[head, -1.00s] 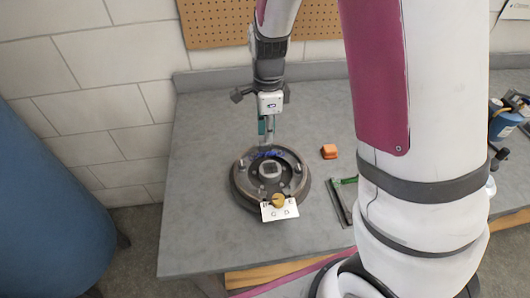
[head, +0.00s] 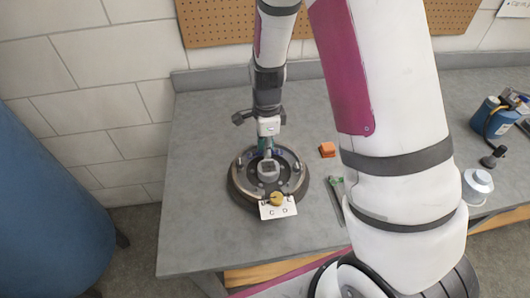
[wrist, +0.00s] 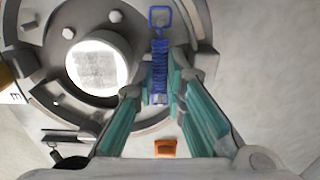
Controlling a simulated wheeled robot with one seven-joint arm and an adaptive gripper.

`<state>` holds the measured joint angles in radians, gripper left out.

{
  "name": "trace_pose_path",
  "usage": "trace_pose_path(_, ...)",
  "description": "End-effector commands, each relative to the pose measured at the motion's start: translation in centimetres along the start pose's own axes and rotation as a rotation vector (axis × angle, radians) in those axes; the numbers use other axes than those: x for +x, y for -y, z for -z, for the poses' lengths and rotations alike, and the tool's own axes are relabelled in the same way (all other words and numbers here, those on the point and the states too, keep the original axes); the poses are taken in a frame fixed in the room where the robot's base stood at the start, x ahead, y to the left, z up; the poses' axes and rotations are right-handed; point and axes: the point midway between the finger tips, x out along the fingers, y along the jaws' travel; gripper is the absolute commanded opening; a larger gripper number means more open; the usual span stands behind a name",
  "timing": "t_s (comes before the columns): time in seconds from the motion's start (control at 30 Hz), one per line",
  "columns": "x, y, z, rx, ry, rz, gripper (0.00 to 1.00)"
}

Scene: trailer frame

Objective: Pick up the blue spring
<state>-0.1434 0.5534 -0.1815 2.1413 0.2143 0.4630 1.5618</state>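The blue spring (wrist: 159,66) is a coil with a long wire loop at its far end. It lies at the brake drum (wrist: 205,30), beside the bright round hub opening in the wrist view. In the head view only small blue parts of the spring (head: 279,153) show beside my fingers. My gripper (wrist: 160,82), with teal finger pads, is at the drum with its fingertips close on both sides of the coil. The gap is about the spring's width, and the fingers look shut on it. In the head view my gripper (head: 266,150) is low over the drum's back part.
An orange block (head: 327,150) lies right of the drum. A white lettered card (head: 278,212) with a yellow round piece (head: 277,198) is at the drum's front. A blue bottle (head: 492,115) stands at the far right. The bench's left side is clear.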

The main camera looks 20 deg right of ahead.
Motion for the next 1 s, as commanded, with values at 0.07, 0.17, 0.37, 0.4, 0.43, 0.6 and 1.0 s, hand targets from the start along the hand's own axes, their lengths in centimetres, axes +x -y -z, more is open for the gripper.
trace_pose_path(0.07,0.0,0.0,0.0,0.000,0.000,0.000,0.00)
trace_pose_path(0.17,0.0,0.0,0.0,0.000,0.000,0.000,0.00)
trace_pose_path(0.37,-0.1,0.0,0.0,0.000,0.000,0.000,0.00)
trace_pose_path(0.4,-0.3,0.0,0.0,0.000,0.000,0.001,0.00)
trace_pose_path(0.43,-0.5,0.1,0.0,0.000,0.000,0.002,0.00)
trace_pose_path(0.6,-3.0,0.1,-0.1,-0.001,0.001,0.005,0.00)
trace_pose_path(1.0,-9.5,0.0,-0.1,-0.001,0.000,0.001,0.00)
